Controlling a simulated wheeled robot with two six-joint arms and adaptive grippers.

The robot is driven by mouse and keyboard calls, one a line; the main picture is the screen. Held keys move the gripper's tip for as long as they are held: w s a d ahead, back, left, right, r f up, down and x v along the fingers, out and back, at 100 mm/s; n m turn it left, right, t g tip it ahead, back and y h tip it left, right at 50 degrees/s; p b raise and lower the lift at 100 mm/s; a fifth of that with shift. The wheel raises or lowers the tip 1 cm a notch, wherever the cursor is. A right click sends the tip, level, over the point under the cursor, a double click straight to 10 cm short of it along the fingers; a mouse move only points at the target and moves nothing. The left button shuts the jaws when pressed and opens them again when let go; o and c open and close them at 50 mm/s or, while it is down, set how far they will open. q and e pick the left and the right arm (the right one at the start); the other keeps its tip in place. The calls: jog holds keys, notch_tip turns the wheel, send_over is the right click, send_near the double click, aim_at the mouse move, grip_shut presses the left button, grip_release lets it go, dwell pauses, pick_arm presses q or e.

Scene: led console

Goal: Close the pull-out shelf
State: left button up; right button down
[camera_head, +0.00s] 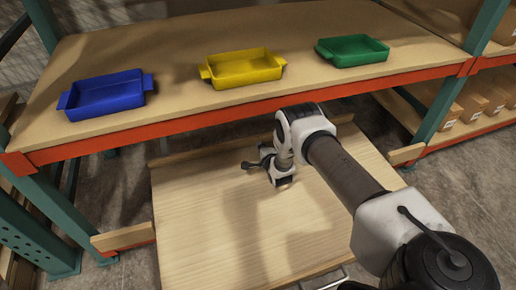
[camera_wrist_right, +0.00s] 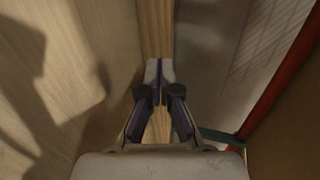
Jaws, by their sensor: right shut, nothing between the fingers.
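The pull-out shelf (camera_head: 215,225) is a pale wooden board that sticks out low below the orange-edged upper shelf. A raised wooden strip runs along its far edge. A metal handle (camera_head: 328,283) shows partly at its near edge. My right gripper (camera_head: 262,165) is over the far part of the board, with its fingers shut and empty. In the right wrist view the shut fingertips (camera_wrist_right: 160,82) line up with a wooden strip (camera_wrist_right: 154,30) of the shelf; I cannot tell whether they touch it. My left gripper is not in view.
Blue (camera_head: 105,97), yellow (camera_head: 243,69) and green (camera_head: 352,51) trays stand on the upper shelf (camera_head: 180,40). Its orange beam (camera_head: 120,140) passes close to my right arm. Green rack posts stand at both sides. Boxes (camera_head: 478,97) sit on the right rack. Concrete floor surrounds the board.

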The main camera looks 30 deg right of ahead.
jog(key=shift+w+d+b, duration=0.15)
jog(key=shift+w+b, duration=0.05)
jog(key=shift+w, duration=0.35)
jog(key=shift+w+d+b, duration=0.15)
jog(key=shift+w+b, duration=0.05)
jog(key=shift+w, duration=0.3)
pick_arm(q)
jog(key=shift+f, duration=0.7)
pick_arm(e)
jog(key=shift+w+r, duration=0.1)
jog(key=shift+w, duration=0.1)
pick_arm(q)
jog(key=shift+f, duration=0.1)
